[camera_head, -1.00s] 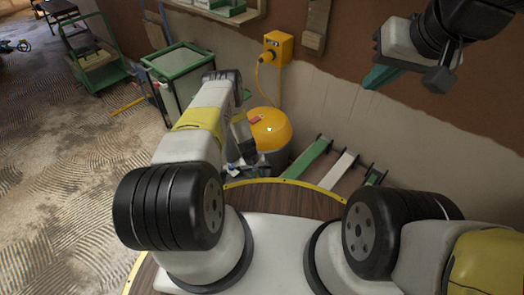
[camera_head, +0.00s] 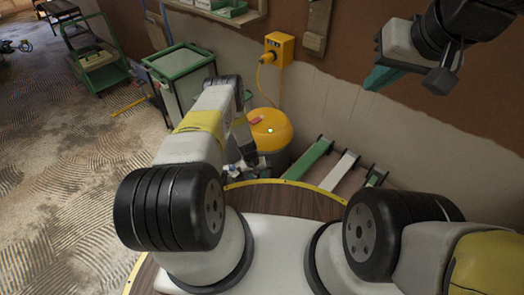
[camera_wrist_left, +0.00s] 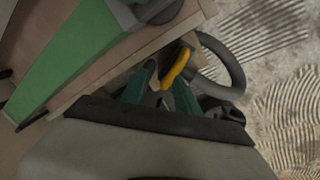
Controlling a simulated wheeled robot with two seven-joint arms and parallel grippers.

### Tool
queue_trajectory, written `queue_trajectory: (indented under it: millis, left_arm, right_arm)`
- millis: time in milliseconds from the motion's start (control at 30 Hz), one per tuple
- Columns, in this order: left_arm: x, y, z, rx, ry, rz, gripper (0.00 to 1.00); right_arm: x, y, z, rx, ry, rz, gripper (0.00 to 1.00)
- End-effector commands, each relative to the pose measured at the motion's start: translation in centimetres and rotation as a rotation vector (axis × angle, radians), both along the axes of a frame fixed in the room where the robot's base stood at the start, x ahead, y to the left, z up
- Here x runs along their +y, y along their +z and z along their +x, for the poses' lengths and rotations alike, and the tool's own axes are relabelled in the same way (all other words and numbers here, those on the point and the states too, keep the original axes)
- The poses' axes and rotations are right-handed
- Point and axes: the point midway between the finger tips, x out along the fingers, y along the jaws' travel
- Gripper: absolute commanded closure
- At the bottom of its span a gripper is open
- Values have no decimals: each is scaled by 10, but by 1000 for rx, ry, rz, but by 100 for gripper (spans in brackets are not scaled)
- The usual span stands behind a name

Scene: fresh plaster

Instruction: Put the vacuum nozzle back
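The vacuum (camera_head: 269,132), with a rounded yellow top and a grey body, stands on the floor by the wall, partly behind my left arm. My left gripper (camera_wrist_left: 166,75) shows in the left wrist view, its teal fingers spread apart. A yellow piece (camera_wrist_left: 179,66) lies at the fingertips beside a curved dark hose (camera_wrist_left: 228,65). I cannot tell whether this piece belongs to the nozzle or whether a finger touches it. The nozzle is not clearly made out. My right gripper (camera_head: 379,78) is raised by the wall, its teal fingers seen edge-on and apparently empty.
A yellow wall box (camera_head: 278,48) with a cable hangs above the vacuum. A green-framed cart (camera_head: 180,75) stands left of it. Green and white bars (camera_head: 310,158) lie right of it, close to my base. The combed plaster floor (camera_head: 70,190) at left is mostly clear.

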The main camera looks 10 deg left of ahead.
Motion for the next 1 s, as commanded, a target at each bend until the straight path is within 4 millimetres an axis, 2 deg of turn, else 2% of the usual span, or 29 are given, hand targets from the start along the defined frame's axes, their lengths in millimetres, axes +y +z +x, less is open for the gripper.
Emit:
queue_trajectory:
  millis: [167,500,867,967,1000]
  left_arm:
    - [2,20,2,-3,2,1,62]
    - [16,94,-1,-3,1,0,62]
    - [23,138,0,-8,-2,0,62]
    - [24,170,13,-31,-9,-3,62]
    - [24,188,19,-42,-13,-5,62]
  right_arm:
    - [0,0,0,0,0,0,100]
    - [0,0,0,0,0,0,100]
    - [0,0,0,0,0,0,100]
    - [0,0,0,0,0,0,100]
    - [0,0,0,0,0,0,100]
